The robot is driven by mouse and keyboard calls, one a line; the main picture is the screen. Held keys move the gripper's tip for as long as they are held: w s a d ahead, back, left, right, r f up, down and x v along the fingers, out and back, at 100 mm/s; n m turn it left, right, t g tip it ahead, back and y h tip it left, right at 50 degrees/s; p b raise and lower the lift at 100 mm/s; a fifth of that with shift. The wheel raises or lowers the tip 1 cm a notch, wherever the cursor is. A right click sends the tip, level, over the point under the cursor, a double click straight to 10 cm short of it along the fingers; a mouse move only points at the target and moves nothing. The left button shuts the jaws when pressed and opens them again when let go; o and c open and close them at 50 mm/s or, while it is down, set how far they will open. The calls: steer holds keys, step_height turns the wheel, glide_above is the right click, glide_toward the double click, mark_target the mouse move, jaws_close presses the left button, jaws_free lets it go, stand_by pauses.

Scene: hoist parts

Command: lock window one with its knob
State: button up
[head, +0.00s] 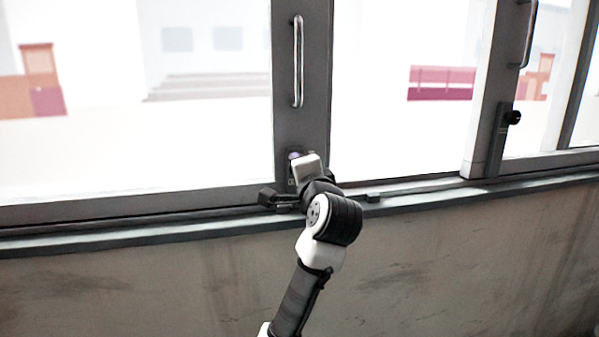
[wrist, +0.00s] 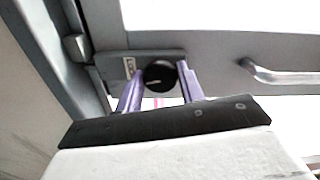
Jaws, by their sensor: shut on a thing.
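The window frame (head: 302,125) with a long vertical handle (head: 298,62) stands straight ahead in the head view. My gripper (head: 295,157) is at the lower part of this frame and hides its knob there. In the wrist view, the round black knob (wrist: 159,74) sits on a grey lock plate (wrist: 128,54) with a small pale label. The knob has a light pointer mark. The two purple fingers of my gripper (wrist: 161,82) stand on either side of the knob, shut on it. The handle also shows in the wrist view (wrist: 285,77).
A second black knob (head: 513,117) on a dark plate is on the frame to the right, with another handle (head: 527,35) above. The sill (head: 420,205) and a stained wall (head: 450,265) run below the windows.

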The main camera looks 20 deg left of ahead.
steer(key=shift+m, duration=1.1)
steer(key=o, duration=1)
steer(key=shift+c, duration=0.2)
steer(key=b+v, duration=0.4)
steer(key=v, duration=1)
